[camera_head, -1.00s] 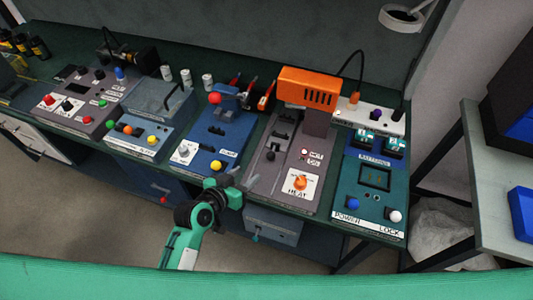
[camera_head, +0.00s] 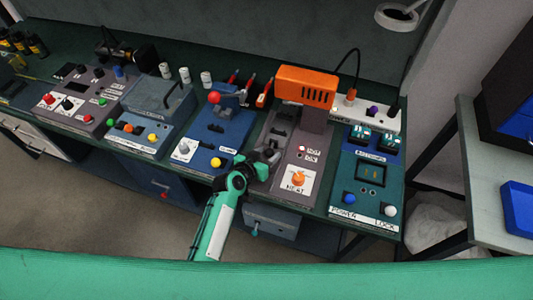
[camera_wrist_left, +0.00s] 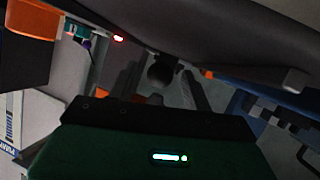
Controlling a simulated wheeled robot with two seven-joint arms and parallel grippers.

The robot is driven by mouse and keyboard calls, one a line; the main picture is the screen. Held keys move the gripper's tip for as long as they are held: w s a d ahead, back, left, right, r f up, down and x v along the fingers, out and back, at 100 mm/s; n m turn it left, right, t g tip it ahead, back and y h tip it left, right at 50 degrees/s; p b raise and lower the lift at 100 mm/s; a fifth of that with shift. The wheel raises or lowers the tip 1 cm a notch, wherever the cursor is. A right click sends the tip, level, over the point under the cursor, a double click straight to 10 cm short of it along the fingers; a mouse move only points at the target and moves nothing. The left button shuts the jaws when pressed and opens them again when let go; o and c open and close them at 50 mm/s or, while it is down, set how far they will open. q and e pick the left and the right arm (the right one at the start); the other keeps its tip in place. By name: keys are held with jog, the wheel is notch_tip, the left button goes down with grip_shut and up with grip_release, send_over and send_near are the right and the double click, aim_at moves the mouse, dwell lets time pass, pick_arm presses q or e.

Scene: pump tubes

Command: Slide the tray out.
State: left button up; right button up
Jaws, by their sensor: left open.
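The grey heat station (camera_head: 322,172), with an orange heater (camera_head: 306,84) over its back, has a dark tray (camera_head: 281,133) at its left part. My right gripper is not in view.
A blue station (camera_head: 215,135) with a red ball lever stands to the left. A teal power station (camera_head: 365,190) stands to the right. Below the bench edge is a grey drawer (camera_head: 272,220).

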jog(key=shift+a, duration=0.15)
